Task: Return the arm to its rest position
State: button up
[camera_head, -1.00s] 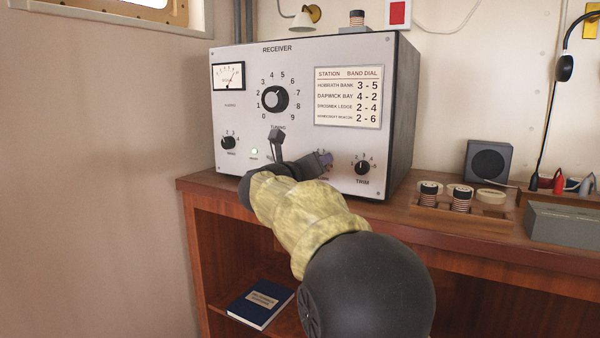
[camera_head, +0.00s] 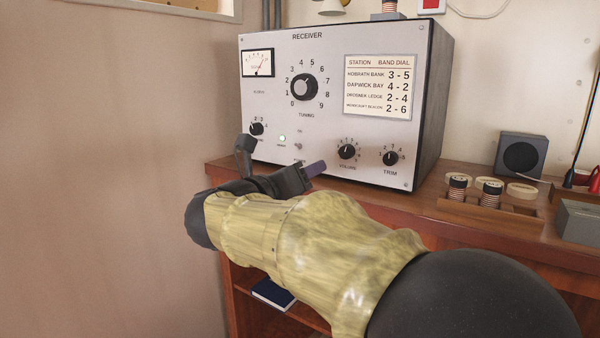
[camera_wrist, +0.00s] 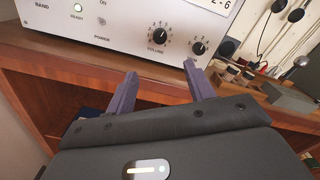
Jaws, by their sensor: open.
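My gripper (camera_wrist: 158,90) shows in the wrist view with its two purple-grey fingers apart and nothing between them. In the head view my gripper (camera_head: 283,176) is at the end of my yellow-sleeved arm, in front of the lower part of the receiver and apart from its knobs as far as I can tell. The grey receiver (camera_head: 420,100) stands on the wooden desk. Its green ready light (camera_head: 282,138) is lit. The volume knob (camera_head: 347,152) and trim knob (camera_head: 390,158) are in clear view. My gripper partly hides the power switch area and the band knob (camera_head: 257,129) is just left of it.
The wooden desk (camera_head: 455,180) has an open shelf below holding a blue book (camera_head: 272,293). To the right stand a tray (camera_head: 480,215) with coils, a black speaker box (camera_head: 521,156) and a grey box (camera_head: 580,221). A bare wall (camera_head: 120,150) is at left.

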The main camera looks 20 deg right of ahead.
jog(key=shift+s+a, duration=0.1)
jog(key=shift+a, duration=0.05)
dwell(0.3)
jog(key=w+a+f+n+t+y+p, duration=0.1)
jog(key=w+a+f+n+t+y, duration=0.15)
jog(key=f+n+y, duration=0.7)
jog(key=w+a+f+n+t+y+p, duration=0.1)
jog(key=w+a+f+n+y+p, duration=0.25)
jog(key=n, duration=1.15)
jog(key=s+d+f+n+g+y, duration=0.1)
jog(key=s+d+f+n+g, duration=0.1)
jog(key=s+f+n+g, duration=1.6)
jog(key=s+r+m+t+p, duration=0.1)
jog(key=s+r+t+p, duration=0.1)
jog(key=r+p, duration=1.5)
jog(key=s+r+m+t+p, duration=0.1)
jog(key=r+t+p, duration=0.3)
jog(key=r+p, duration=1.4)
jog(key=s+p, duration=0.1)
jog(key=p, duration=0.2)
jog(key=shift+s, duration=0.15)
